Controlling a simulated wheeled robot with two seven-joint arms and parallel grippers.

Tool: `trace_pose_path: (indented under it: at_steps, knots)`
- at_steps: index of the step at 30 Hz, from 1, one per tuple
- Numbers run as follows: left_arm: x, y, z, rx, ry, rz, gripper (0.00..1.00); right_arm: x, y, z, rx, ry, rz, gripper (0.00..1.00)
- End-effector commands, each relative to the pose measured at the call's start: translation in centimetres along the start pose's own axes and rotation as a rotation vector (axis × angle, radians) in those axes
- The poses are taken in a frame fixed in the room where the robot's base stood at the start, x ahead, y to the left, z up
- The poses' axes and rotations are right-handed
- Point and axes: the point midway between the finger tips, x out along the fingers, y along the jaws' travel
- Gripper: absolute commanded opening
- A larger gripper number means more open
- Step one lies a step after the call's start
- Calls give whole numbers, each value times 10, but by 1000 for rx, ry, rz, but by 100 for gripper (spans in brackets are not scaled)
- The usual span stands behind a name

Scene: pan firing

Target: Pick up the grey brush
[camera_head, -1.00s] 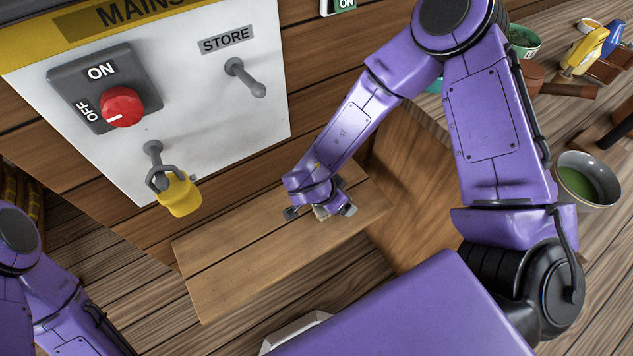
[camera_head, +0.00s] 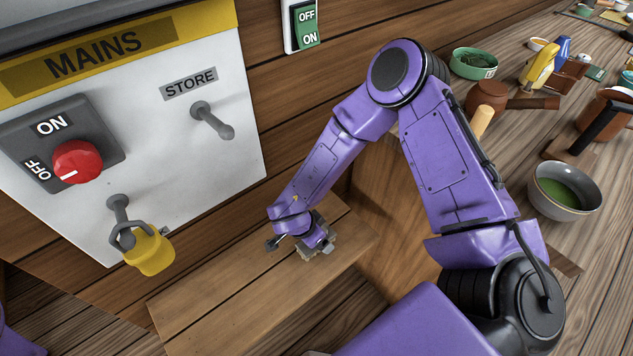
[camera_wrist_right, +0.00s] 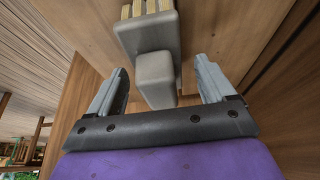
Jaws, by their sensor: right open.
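The grey brush (camera_wrist_right: 155,75) shows in the right wrist view, with its pale bristles at the top edge of the picture. Its narrow grey handle lies between the two fingers of my right gripper (camera_wrist_right: 160,82). Both fingers are apart, with a gap on each side of the handle. In the head view my right gripper (camera_head: 308,243) is low over the wooden shelf, and the brush is mostly hidden by it. My left gripper is out of view.
The wooden shelf (camera_head: 215,300) juts from the plank wall below a panel with a red switch (camera_head: 77,162), a yellow padlock (camera_head: 150,252) and a store peg (camera_head: 212,122). A bowl of green liquid (camera_head: 563,192) and other items stand on the table at right.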

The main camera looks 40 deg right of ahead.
Motion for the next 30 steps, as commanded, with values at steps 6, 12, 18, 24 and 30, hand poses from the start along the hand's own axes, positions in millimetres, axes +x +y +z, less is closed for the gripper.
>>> trace_pose_path:
  at_steps: [6,12,18,24,30]
  knots:
    - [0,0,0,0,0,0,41,0,0,0,0,0,0,37]
    - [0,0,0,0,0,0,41,-1,0,0,0,0,0,19]
    - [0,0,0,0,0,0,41,-5,0,-2,1,-1,0,19]
    - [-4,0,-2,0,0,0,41,-39,3,-12,1,-2,-4,19]
    - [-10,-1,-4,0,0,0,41,-100,42,-8,-2,-1,-4,19]
